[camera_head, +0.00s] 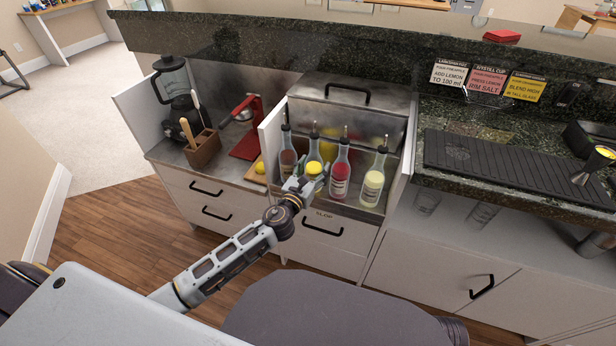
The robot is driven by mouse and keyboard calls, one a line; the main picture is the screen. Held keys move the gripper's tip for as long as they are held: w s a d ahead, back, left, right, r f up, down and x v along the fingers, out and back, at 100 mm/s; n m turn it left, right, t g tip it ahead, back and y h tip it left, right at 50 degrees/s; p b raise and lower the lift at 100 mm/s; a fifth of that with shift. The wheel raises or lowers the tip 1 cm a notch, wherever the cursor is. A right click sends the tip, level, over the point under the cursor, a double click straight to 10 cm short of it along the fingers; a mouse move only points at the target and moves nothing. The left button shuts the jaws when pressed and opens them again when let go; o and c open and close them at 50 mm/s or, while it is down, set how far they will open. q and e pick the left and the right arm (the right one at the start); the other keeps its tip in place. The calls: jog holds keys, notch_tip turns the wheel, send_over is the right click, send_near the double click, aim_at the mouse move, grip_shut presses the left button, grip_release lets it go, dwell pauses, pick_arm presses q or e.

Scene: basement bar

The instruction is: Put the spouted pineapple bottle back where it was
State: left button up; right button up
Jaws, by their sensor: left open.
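Two yellow spouted bottles stand in the steel bottle well (352,212) in front of me. One yellow bottle (314,148) is second from the left, partly hidden behind my gripper. The other, paler yellow bottle (374,182) is at the right end. Their labels are too small to read, so I cannot tell which is pineapple. My left gripper (307,178) is open at the front of the well, at the lower part of the second bottle. Whether it touches that bottle is unclear. My right gripper is not in view.
A brownish bottle (287,158) and a red bottle (340,172) stand beside the yellow ones. A steel lid (350,97) is behind them. Left are a blender (174,82), a wooden utensil holder (203,151) and a red press (250,130). A black mat (500,165) lies right.

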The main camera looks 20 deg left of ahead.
pick_arm(q)
jog(key=shift+r, duration=0.1)
jog(key=s+a, duration=0.1)
jog(key=s, duration=1.1)
jog(key=shift+a, duration=0.2)
dwell(0.3)
dwell(0.6)
